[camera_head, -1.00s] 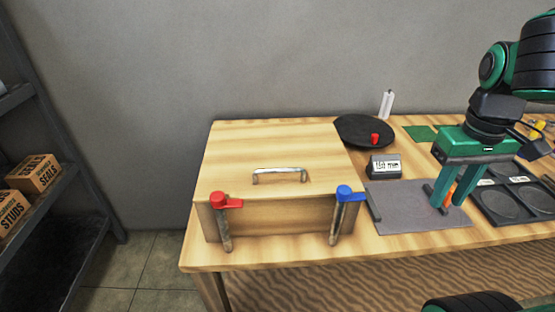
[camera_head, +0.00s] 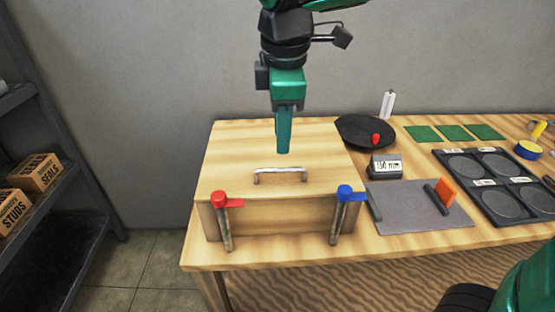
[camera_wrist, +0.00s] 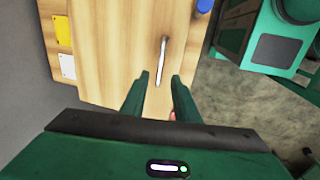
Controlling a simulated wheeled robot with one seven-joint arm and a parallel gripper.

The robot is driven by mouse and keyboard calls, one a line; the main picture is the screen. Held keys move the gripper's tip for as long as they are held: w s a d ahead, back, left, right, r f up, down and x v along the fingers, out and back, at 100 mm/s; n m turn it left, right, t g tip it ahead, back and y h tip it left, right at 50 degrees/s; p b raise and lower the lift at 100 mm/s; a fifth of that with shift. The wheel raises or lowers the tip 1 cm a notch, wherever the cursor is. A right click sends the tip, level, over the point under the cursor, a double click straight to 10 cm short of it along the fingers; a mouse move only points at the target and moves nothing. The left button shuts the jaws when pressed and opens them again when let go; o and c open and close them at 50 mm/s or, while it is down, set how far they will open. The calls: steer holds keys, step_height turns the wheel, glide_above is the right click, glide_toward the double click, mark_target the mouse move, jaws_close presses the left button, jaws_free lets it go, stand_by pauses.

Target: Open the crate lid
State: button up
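The wooden crate (camera_head: 275,220) stands at the left end of the table, its lid (camera_head: 235,160) lying flat and closed. A metal bar handle (camera_head: 280,171) is on the lid. A red clamp (camera_head: 221,200) and a blue clamp (camera_head: 347,194) are at the crate's front edge, left and right. My gripper (camera_head: 283,150) hangs above the lid, over the handle, pointing down. In the wrist view, my gripper (camera_wrist: 160,78) has its fingers apart with nothing between them, and the handle (camera_wrist: 162,60) lies beyond the fingertips, not touched.
Right of the crate are a black round plate (camera_head: 360,130), a small display box (camera_head: 385,166), a grey board (camera_head: 415,212) holding an orange piece (camera_head: 447,190), and a black tray (camera_head: 495,180). A shelf (camera_head: 75,200) with boxes stands at the left. The air around the lid is clear.

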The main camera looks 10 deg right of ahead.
mark_target(282, 171)
steer(key=f, duration=0.2)
steer(key=w+f, duration=0.1)
steer(key=f, duration=0.5)
steer(key=shift+w+d+f, duration=0.1)
steer(key=shift+w+f, duration=0.15)
steer(key=shift+w, duration=0.1)
